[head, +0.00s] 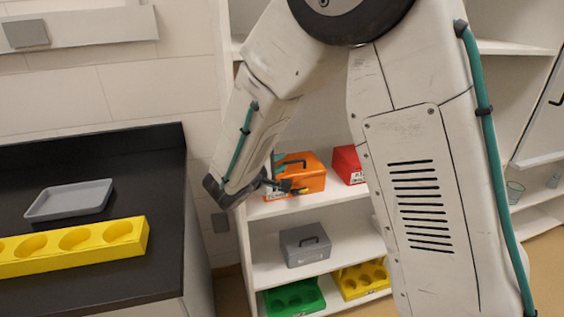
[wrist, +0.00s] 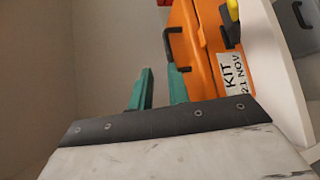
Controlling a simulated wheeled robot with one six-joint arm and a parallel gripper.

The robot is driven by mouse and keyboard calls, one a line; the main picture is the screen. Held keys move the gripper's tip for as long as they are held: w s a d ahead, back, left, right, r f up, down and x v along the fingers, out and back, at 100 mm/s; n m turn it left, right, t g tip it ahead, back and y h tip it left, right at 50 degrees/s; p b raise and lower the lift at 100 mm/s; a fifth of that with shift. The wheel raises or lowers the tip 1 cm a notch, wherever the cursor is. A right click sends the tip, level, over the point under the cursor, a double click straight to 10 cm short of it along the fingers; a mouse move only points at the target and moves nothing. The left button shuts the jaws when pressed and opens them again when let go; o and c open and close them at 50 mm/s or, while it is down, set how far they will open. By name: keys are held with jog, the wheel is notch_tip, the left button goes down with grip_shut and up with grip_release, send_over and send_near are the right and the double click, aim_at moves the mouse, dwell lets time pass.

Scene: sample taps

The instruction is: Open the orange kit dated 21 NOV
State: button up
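The orange kit (head: 306,171) sits on the upper shelf in the head view, its lid looking shut and a dark handle on top. In the wrist view the orange kit (wrist: 207,60) shows at the upper right, tilted in the picture, with a white label (wrist: 233,74) reading KIT 21 NOV. A yellow and black piece (wrist: 232,12) sits at its front, probably a latch. My gripper (wrist: 160,82) has two teal fingers, apart and with nothing seen between them. The fingers are beside the kit near its handle (wrist: 171,43); contact cannot be told. My arm partly hides the kit in the head view.
A red kit (head: 347,164) stands right of the orange one. A grey kit (head: 305,243) is on the shelf below, above green (head: 293,299) and yellow (head: 361,279) racks. A dark counter (head: 164,190) at left holds a grey tray (head: 70,201) and a yellow rack (head: 75,247).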

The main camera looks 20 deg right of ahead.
dwell(0.4)
jog(key=s+d+r+m+g+y, duration=0.1)
jog(key=s+d+m+g, duration=0.3)
jog(key=s, duration=0.6)
jog(key=s+d+g+y, duration=0.2)
jog(key=s+g, duration=0.4)
jog(key=s, duration=0.4)
jog(key=s+a+r+m+y, duration=0.2)
jog(key=s+y, duration=0.2)
jog(key=s, duration=0.2)
jog(key=s+a+r+m+y, duration=0.1)
jog(key=s+r+m+y, duration=0.2)
jog(key=s, duration=0.4)
jog(key=shift+s+a+r+y, duration=0.15)
jog(key=shift+a+r+y, duration=0.2)
jog(key=shift+y, duration=0.25)
jog(key=shift+s+d+r+m+t+y, duration=0.15)
jog(key=shift+s+r+m+t, duration=0.1)
jog(key=shift+s+r+t, duration=0.25)
jog(key=shift+s+d+r+m+t+y, duration=0.15)
jog(key=shift+s+r+m+t, duration=0.15)
jog(key=shift+r, duration=0.3)
jog(key=shift+c, duration=0.4)
jog(key=shift+s+r, duration=0.1)
jog(key=shift+r, duration=0.05)
grip_shut()
jog(key=shift+d, duration=0.15)
